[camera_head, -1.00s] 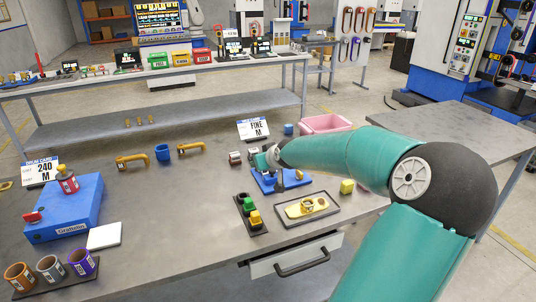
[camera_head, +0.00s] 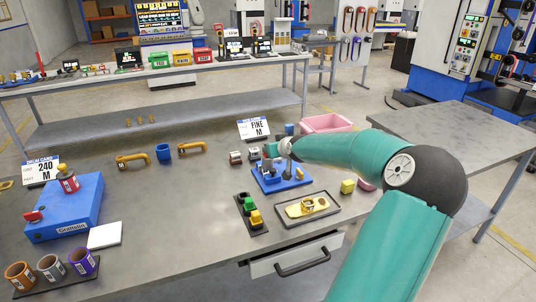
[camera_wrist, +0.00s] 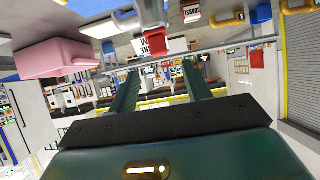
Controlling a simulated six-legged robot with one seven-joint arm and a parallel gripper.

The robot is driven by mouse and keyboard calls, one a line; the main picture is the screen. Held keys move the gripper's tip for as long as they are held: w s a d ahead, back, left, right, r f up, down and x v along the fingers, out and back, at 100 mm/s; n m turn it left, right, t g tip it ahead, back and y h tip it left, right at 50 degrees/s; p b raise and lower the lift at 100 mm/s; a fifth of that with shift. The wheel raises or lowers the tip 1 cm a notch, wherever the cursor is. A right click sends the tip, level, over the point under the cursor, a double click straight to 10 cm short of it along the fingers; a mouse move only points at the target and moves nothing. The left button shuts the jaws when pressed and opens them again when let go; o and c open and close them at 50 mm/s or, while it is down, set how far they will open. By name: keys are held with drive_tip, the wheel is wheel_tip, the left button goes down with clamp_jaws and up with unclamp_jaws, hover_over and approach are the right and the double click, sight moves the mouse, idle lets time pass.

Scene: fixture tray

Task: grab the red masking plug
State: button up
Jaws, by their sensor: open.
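The red masking plug (camera_wrist: 157,72) shows in the wrist view as a small red block. My gripper (camera_wrist: 160,68) is open, with a dark green finger on each side of the plug; I see no contact, and the depth gap is unclear. In the head view my gripper (camera_head: 270,150) is over the blue fixture (camera_head: 268,184), beside its grey posts. I cannot make out the plug there; the gripper may hide it.
A pink bin (camera_head: 326,123) and a FINE card (camera_head: 254,128) stand behind the fixture. A tray with a yellow part (camera_head: 325,216) and a dark holder with green and yellow blocks (camera_head: 240,210) lie in front.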

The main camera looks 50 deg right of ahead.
drive_tip(key=shift+x, duration=3.05)
drive_tip(key=shift+s, duration=0.1)
drive_tip(key=shift+c, duration=0.4)
drive_tip(key=c, duration=1)
